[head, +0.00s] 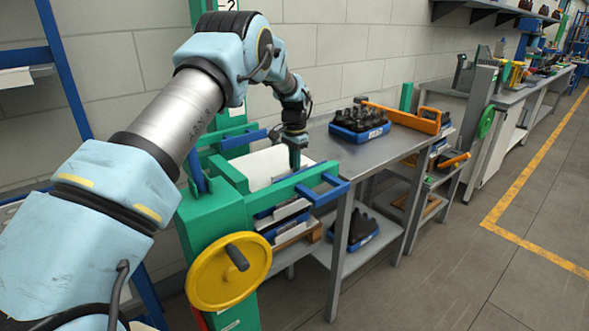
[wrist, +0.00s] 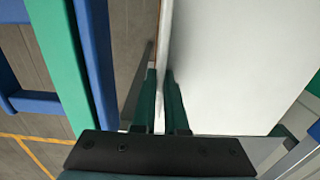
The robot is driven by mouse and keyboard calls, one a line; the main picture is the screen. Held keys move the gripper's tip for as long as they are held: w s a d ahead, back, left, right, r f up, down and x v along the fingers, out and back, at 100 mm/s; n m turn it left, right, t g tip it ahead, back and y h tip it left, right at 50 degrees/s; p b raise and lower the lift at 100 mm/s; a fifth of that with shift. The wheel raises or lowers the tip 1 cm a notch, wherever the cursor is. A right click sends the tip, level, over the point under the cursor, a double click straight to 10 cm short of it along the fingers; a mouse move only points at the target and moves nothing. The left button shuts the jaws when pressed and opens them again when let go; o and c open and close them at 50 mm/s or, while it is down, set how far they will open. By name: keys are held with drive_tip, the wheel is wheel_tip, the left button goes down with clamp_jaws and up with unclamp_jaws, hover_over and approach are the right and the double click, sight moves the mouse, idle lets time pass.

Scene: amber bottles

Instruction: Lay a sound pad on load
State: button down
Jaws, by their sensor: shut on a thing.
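My gripper (head: 295,163) points down at the pad's right edge. In the wrist view, my gripper's dark green fingers (wrist: 160,78) stand on either side of that edge, shut on it. Below the pad, blue and grey layers (head: 285,215) show inside the frame. What lies directly under the pad is hidden, so I cannot tell whether it touches a load.
A yellow handwheel (head: 229,272) and blue handles (head: 322,188) stick out from the frame. A blue crate of dark bottles (head: 359,133) and an orange tool (head: 402,117) are on the steel table (head: 370,158). Another bottle crate (head: 355,238) is on the lower shelf. The floor at right is clear.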

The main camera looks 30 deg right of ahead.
drive_tip(key=shift+f+b, duration=0.5)
drive_tip(key=shift+f, duration=0.45)
drive_tip(key=c, duration=0.9)
unclamp_jaws()
